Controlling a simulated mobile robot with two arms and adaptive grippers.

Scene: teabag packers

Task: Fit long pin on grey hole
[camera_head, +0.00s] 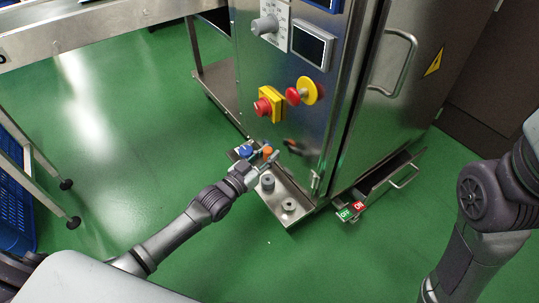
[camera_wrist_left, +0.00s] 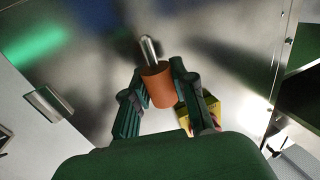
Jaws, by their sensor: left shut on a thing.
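My left gripper (camera_head: 266,155) is shut on an orange pin (camera_head: 268,151) above the steel tray (camera_head: 284,219) at the foot of the machine. In the left wrist view, the orange pin (camera_wrist_left: 158,86) sits between the two fingers (camera_wrist_left: 158,88), with its bare metal end pointing away from the palm. A blue piece (camera_head: 246,151) is close to the left fingers. A grey cylinder (camera_head: 267,182) stands on the tray, and a low grey round piece (camera_head: 289,205), with what looks like a hole, is nearer its front end. My right arm is at the right; its gripper is out of view.
The steel cabinet (camera_head: 345,100) rises right behind the tray, with a red button on a yellow box (camera_head: 267,104) and a red-yellow knob (camera_head: 303,92). An open drawer (camera_head: 385,180) with green and red labels juts out at the right. Green floor is clear in front.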

